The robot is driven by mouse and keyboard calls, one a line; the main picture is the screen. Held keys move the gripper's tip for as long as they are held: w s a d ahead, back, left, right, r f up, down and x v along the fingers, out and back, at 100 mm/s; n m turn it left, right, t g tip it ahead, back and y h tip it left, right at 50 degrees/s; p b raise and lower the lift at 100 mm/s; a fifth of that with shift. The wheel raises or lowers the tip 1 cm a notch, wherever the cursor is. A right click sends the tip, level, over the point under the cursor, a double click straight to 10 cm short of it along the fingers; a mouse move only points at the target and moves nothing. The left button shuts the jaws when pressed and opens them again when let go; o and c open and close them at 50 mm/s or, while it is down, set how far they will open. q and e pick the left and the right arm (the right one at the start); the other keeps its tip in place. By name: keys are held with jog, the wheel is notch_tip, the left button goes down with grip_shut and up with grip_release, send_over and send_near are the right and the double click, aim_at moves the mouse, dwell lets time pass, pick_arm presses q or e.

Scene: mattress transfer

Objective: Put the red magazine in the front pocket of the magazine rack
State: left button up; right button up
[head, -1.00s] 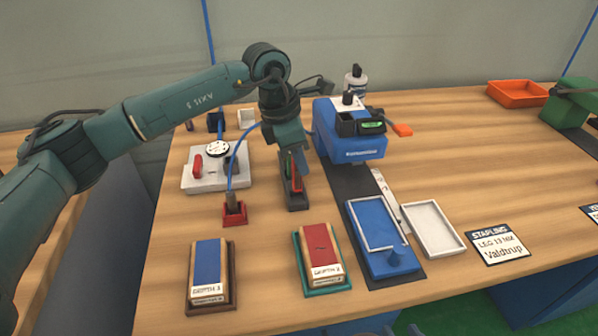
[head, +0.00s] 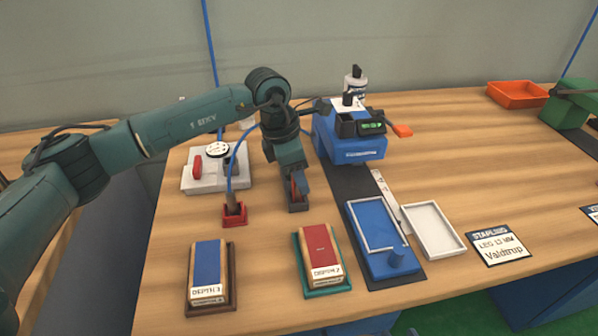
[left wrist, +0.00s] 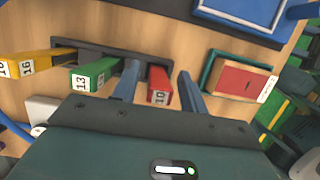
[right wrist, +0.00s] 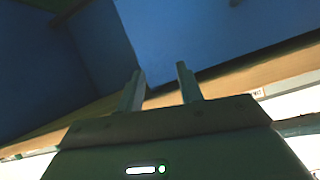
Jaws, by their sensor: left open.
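The dark magazine rack (head: 298,207) stands on the bench, left of the blue machine. In the left wrist view, the rack (left wrist: 97,55) bears a yellow magazine (left wrist: 30,65) marked 16, a green magazine (left wrist: 95,75) marked 13 and a red magazine (left wrist: 159,86) marked 10. The red one stands at the rack's near end; how deep it sits is hidden. My left gripper (head: 297,184) is open over this end. Its fingers (left wrist: 158,78) lie either side of the red magazine with small gaps. My right gripper (right wrist: 160,82) is open and empty, outside the head view.
A red holder (head: 235,214) stands left of the rack. A blue-topped block (head: 208,264) and a red-topped block (head: 319,246) lie in front. The blue machine (head: 350,148), a blue tray (head: 375,222) and a white tray (head: 434,228) are to the right.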

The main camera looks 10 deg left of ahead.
pick_arm(q)
jog(key=shift+r, duration=0.1)
jog(key=v, duration=1.2)
jog(key=shift+r, duration=0.1)
